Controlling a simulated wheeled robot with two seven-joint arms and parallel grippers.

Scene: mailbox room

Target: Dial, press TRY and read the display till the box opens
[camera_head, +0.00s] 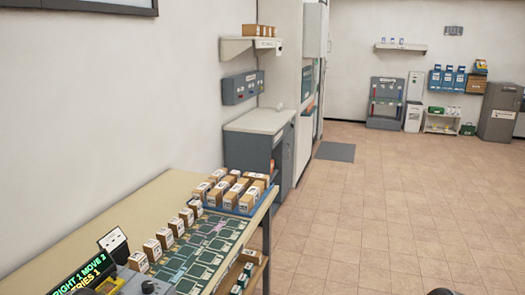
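A dark display (83,275) shows at the bottom left, cut off by the frame edge. Its green text reads "RIGHT 1 MOVE 3", and yellow text below it ends in "RIES 1"; the left part is cut off. Beside it is a grey device (147,286) with dark and yellowish parts, mostly below the frame. I cannot make out dial settings, a TRY button or a lid. A white card with dark marks (113,241) stands behind the display.
The table (122,205) runs along the left wall. It bears a green patterned board (205,252), a row of small cartons (165,238) and a blue tray (249,211) of cartons. A grey cabinet (247,155) stands beyond. The tiled floor (390,220) at right is clear.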

